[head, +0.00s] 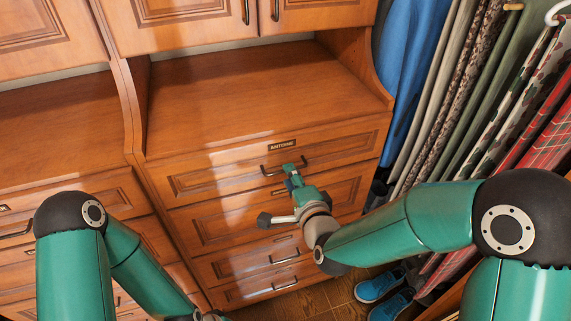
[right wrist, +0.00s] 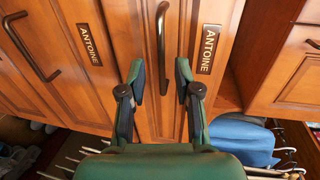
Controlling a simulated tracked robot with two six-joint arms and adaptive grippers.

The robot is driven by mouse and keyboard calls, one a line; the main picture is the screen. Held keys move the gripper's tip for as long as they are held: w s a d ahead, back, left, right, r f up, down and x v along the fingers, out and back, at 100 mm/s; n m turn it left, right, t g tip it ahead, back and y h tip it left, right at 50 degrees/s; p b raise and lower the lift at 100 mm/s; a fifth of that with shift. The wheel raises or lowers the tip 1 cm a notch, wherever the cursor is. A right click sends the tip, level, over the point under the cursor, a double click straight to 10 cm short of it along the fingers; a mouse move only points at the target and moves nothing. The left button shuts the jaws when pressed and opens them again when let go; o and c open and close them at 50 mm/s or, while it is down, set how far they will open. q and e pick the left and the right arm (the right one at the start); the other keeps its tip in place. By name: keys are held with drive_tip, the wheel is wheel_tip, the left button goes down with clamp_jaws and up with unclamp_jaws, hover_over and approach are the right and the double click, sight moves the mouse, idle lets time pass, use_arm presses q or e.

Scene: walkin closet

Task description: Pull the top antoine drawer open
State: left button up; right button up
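The top antoine drawer (head: 220,177) is a wide wooden front with a small "ANTOINE" plate (head: 282,145) above its dark bar handle (head: 270,172). It looks shut, flush with the cabinet. In the right wrist view my right gripper (right wrist: 161,78) is open, with one finger on each side of the top drawer's handle (right wrist: 162,45). No grip on the handle shows, and whether the fingers touch it is unclear. My left gripper is outside the head view; only the arm shows.
More drawers (head: 245,268) lie below. A bare wooden counter (head: 250,90) is above. Hanging clothes (head: 480,100) are close on the right, with blue shoes (head: 380,285) on the floor. A second drawer unit (head: 50,190) stands left, behind my left arm.

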drive_tip(key=shift+p+x, duration=0.3)
drive_tip(key=shift+x, duration=1.35)
clamp_jaws()
